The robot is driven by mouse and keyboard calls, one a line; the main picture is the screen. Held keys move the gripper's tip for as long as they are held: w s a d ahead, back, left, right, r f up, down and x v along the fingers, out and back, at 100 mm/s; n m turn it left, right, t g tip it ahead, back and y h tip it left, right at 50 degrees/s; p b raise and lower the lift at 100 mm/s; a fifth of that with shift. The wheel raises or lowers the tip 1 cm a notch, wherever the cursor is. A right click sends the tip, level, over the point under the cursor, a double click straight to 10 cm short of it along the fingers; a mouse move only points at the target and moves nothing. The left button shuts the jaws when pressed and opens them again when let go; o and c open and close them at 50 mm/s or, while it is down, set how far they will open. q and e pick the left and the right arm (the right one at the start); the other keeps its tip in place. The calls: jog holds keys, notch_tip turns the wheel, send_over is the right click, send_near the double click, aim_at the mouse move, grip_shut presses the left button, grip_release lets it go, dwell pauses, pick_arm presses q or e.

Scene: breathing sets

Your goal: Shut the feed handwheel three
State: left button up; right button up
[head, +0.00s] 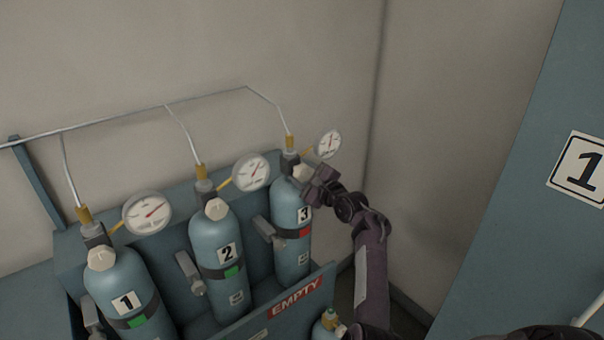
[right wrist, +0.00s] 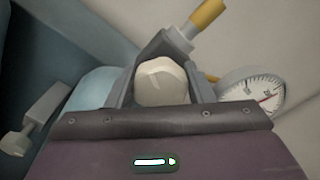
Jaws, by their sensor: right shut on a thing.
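The feed handwheel three is a cream, lobed knob (right wrist: 161,82) on the valve of the blue cylinder marked 3 (head: 291,238). In the right wrist view it sits between the two fingers of my right gripper (right wrist: 160,90), which is shut on it. In the head view my right gripper (head: 312,180) reaches the top of cylinder 3 from the right and partly hides the knob. The gauge of cylinder three (head: 329,144) stands just behind the gripper; it also shows in the right wrist view (right wrist: 252,94). My left gripper is not in view.
Cylinders 1 (head: 120,285) and 2 (head: 222,255) stand to the left, with cream handwheels and gauges. A thin pipe (head: 110,121) runs above them. A panel marked EMPTY (head: 296,297) is in front. A blue panel marked 1 (head: 520,220) stands at right.

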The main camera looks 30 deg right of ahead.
jog(key=m, duration=1.2)
jog(key=shift+d+f, duration=0.1)
jog(key=shift+m, duration=0.3)
dwell(0.3)
jog(key=o, duration=1)
jog(key=shift+c, duration=0.2)
jog(key=shift+d, duration=0.1)
